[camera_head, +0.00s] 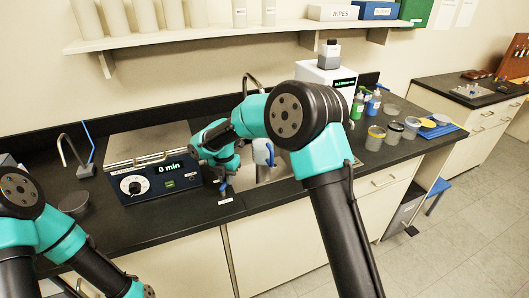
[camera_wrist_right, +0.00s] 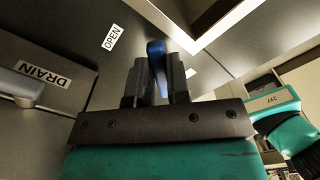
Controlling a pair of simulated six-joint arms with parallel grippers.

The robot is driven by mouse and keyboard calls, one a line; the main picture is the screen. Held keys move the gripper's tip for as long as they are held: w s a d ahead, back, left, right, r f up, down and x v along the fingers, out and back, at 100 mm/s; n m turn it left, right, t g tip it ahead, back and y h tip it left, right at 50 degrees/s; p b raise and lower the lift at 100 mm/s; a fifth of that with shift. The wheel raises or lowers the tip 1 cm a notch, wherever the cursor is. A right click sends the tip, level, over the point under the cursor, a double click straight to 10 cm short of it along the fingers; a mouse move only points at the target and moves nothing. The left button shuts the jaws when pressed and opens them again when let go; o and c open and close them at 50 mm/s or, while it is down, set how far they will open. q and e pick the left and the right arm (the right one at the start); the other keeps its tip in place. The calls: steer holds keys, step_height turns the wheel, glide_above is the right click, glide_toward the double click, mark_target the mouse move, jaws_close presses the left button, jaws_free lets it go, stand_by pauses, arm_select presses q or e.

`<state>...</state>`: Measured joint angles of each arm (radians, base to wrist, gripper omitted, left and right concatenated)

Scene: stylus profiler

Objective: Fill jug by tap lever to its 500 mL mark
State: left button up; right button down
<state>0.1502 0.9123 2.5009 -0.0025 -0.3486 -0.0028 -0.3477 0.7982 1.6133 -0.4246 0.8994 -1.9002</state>
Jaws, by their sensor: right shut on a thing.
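My right gripper (camera_head: 222,182) is low at the counter's front edge, left of the sink. In the right wrist view, my right gripper (camera_wrist_right: 158,82) is shut on a blue lever (camera_wrist_right: 155,52), which stands between its fingers. An OPEN label (camera_wrist_right: 110,37) is beside the lever. A pale blue and white vessel (camera_head: 263,152), apparently the jug, is at the sink, partly behind my right arm. Its marks and water level cannot be read. A tap spout (camera_head: 253,80) rises behind my right arm. My left arm shows at lower left, but its fingers are out of view.
A DRAIN label (camera_wrist_right: 46,73) and a grey-blue handle (camera_wrist_right: 20,86) are left of the gripper in the wrist view. A hotplate-like unit (camera_head: 150,160) reading "0 min" stands left of the sink (camera_head: 285,168). Bottles and jars (camera_head: 375,138) crowd the counter at right.

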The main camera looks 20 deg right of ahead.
steer(key=m, duration=0.1)
steer(key=s+m, duration=0.1)
steer(key=m, duration=0.1)
steer(key=d+m, duration=0.1)
steer(key=m, duration=0.1)
steer(key=shift+s+d, duration=0.1)
steer(key=shift+s, duration=0.15)
steer(key=m, duration=0.2)
steer(key=s+m, duration=0.1)
steer(key=m, duration=0.1)
steer(key=shift+s+d, duration=0.15)
steer(key=c, duration=1.5)
jaws_free()
steer(key=shift+m, duration=0.4)
steer(key=o, duration=0.5)
steer(key=shift+c, duration=0.5)
steer(key=shift+r, duration=0.2)
step_height(320, 180, up, 7)
steer(key=shift+f, duration=0.2)
